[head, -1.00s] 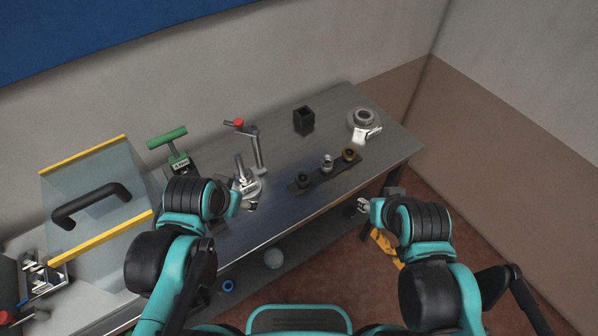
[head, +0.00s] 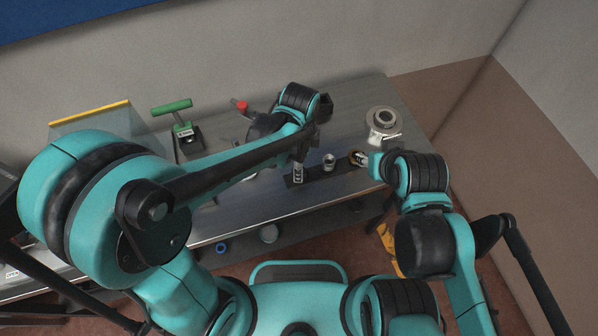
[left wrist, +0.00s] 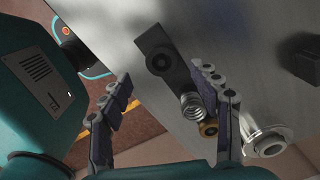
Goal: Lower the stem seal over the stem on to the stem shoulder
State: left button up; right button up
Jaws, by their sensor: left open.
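A black ring (left wrist: 160,61), which looks like the stem seal, sits at one end of a dark strip holder (left wrist: 148,38) in the left wrist view. My left gripper (head: 298,172) is over that end of the holder in the head view and hides the ring there. In the left wrist view my left gripper (left wrist: 163,76) is open and empty, its fingers apart with the ring beyond them. The upright stem is hidden behind my left arm. My right gripper (head: 368,160) is close beside the brass ring; its jaws are too small to judge.
The holder also carries a spring (left wrist: 192,105) and a brass ring (left wrist: 208,128). A round metal flange (head: 382,117) stands at the bench's right end. A green-handled tool (head: 173,108) and a red-tipped post (head: 240,104) stand at the back left.

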pick_arm(q)
notch_tip(320, 180, down, 4)
jog(key=shift+w+f+b, duration=0.15)
jog(key=shift+f+b, duration=0.1)
jog(key=shift+b, duration=0.4)
jog(key=c, duration=1)
jog(key=shift+r, duration=0.1)
